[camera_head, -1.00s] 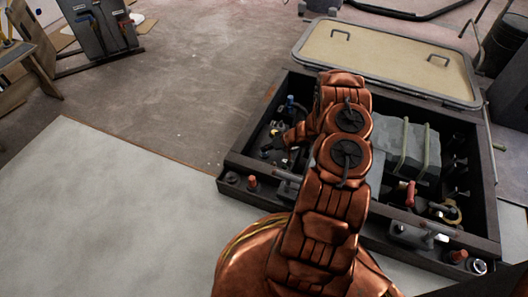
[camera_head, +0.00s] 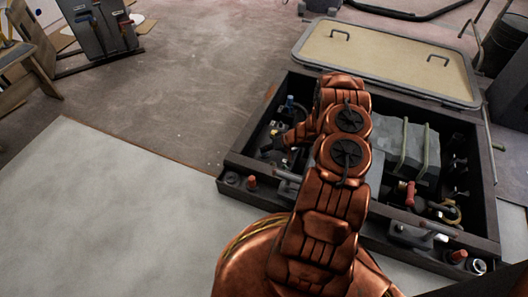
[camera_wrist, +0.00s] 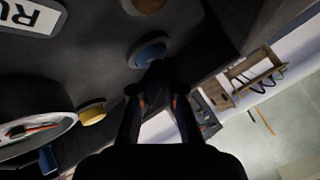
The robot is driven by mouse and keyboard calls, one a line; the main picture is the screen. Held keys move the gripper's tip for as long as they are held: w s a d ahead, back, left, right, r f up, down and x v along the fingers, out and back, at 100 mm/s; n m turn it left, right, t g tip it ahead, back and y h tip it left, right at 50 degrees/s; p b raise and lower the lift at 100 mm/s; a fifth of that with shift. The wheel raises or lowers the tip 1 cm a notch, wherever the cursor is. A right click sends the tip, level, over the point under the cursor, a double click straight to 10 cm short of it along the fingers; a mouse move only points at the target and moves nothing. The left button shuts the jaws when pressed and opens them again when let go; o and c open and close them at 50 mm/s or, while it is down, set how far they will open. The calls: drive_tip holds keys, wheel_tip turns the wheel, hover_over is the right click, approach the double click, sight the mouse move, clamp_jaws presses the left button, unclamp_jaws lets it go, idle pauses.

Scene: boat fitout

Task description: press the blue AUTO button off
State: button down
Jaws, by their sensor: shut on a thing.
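The blue button (camera_wrist: 150,50) is on a dark panel at the upper middle of the wrist view. My gripper (camera_wrist: 158,76) points up at it, its two fingers converging just below the button. The fingertips overlap its lower edge; I cannot tell whether they touch it. The fingers are shut on a small dark thing at their tips, too dark to identify. In the head view, my gripper (camera_head: 272,146) is low inside the left part of the dark open box (camera_head: 228,186). My arm hides much of the box, and the button cannot be made out there.
A yellow button (camera_wrist: 93,113) and a round gauge (camera_wrist: 32,118) sit left of my fingers, with a white lettered label (camera_wrist: 30,15) above. A blue-topped fitting (camera_head: 290,102) stands behind my gripper. A tan lid (camera_head: 385,60) lies behind the box.

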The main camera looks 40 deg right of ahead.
drive_tip(key=shift+s+a+f, duration=0.15)
drive_tip(key=shift+a, duration=0.15)
drive_tip(key=shift+s+a+r+p, duration=0.1)
drive_tip(key=shift+a+r+p, duration=0.1)
drive_tip(key=shift+p, duration=0.1)
drive_tip(key=shift+d+r, duration=0.1)
drive_tip(key=shift+d, duration=0.05)
drive_tip(key=shift+r, duration=0.2)
drive_tip(key=shift+r+p, duration=1.55)
drive_tip(key=shift+r, duration=1.3)
